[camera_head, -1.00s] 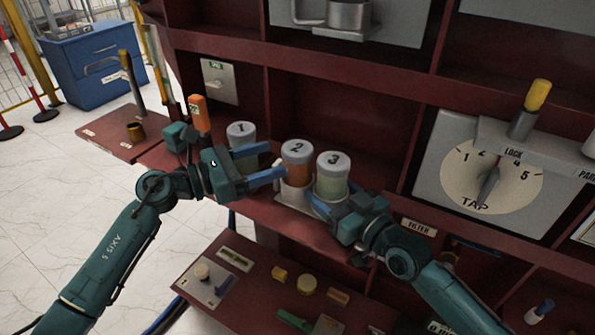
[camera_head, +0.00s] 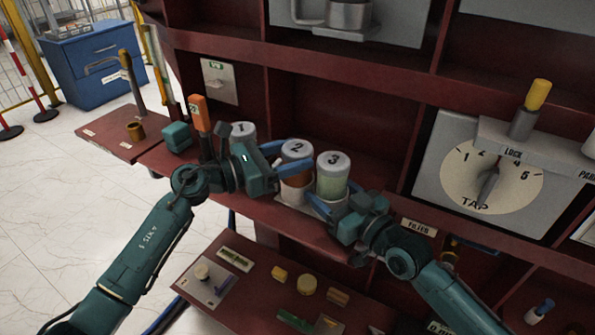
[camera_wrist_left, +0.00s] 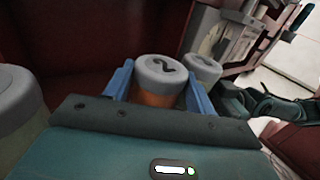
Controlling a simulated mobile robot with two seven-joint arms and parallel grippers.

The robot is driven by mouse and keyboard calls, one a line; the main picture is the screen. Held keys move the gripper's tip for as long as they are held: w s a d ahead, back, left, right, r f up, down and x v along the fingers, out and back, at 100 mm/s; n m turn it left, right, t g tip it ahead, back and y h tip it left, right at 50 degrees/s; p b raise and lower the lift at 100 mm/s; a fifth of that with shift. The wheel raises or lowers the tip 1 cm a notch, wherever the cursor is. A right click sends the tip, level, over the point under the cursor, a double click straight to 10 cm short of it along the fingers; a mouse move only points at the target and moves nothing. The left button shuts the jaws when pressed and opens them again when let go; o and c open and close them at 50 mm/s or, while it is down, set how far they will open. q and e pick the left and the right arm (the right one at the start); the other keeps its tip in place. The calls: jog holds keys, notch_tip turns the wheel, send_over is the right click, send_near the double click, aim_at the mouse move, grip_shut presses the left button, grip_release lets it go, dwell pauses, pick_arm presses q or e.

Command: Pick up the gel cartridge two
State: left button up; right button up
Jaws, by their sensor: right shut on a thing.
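Gel cartridge two (camera_head: 296,172), an orange cylinder with a grey cap marked 2, stands upright on the shelf. My left gripper (camera_head: 289,157) is open, its blue fingers on either side of the cartridge's upper part. In the left wrist view, cartridge two (camera_wrist_left: 160,82) sits between the fingers; contact is unclear. Gel cartridge three (camera_head: 332,180), green with a cap marked 3, stands just right of it. My right gripper (camera_head: 335,198) is shut on cartridge three, one blue finger on each side. Its lower part is partly hidden.
Cartridge one (camera_head: 243,135) stands left, partly hidden by my left gripper. A red shelf divider and the tap dial panel (camera_head: 490,175) are to the right. A lower red shelf (camera_head: 250,290) holds small parts.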

pick_arm(q)
jog(key=c, duration=0.4)
notch_tip(320, 180, up, 18)
jog(key=shift+r, duration=0.1)
dwell(0.3)
pick_arm(e)
jog(key=o, duration=1.1)
